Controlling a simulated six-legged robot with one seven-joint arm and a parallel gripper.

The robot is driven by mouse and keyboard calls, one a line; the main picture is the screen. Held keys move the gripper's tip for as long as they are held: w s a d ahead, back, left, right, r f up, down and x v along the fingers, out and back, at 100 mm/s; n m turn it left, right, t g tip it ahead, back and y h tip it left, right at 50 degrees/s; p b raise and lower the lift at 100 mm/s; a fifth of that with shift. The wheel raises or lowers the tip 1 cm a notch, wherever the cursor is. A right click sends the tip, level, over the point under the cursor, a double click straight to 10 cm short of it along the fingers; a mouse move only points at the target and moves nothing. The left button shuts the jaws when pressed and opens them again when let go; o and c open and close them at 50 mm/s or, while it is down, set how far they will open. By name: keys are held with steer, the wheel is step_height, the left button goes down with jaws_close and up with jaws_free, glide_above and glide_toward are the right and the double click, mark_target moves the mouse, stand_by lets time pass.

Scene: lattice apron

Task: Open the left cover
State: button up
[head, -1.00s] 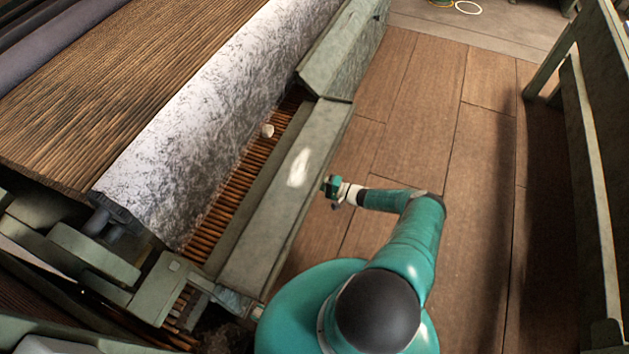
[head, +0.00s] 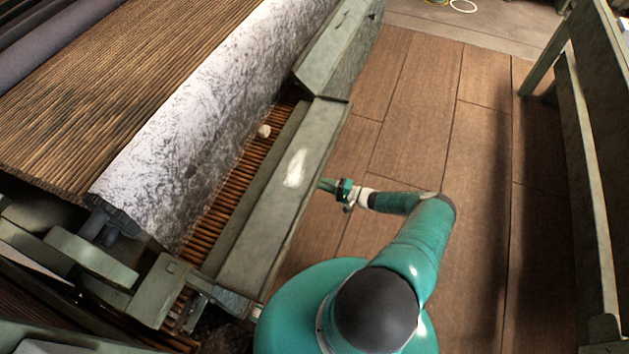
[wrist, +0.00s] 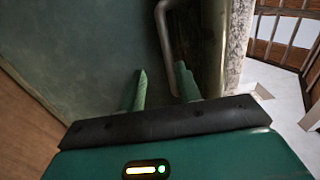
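A long grey-green metal cover (head: 270,210) with a pale worn patch lies along the near side of the machine. A second, raised cover (head: 335,50) adjoins its far end; I cannot tell from the pictures which is called left. My gripper (head: 327,185) is at the floor-side edge of the near cover, its tips close to that edge. In the wrist view my gripper (wrist: 160,72) is open, with two green fingers apart. A bent grey handle bar (wrist: 164,35) on a dark green panel (wrist: 80,50) runs between the fingertips, nearer the right finger.
A white speckled roller (head: 190,120) and brown slats (head: 225,200) lie beyond the near cover, with a small pale lump (head: 263,131) on the slats. A green frame (head: 590,180) stands at the right. The plank floor (head: 430,130) between is clear.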

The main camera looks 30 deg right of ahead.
steer(key=v, duration=0.8)
steer(key=shift+s+d, duration=0.15)
steer(key=shift+s, duration=0.05)
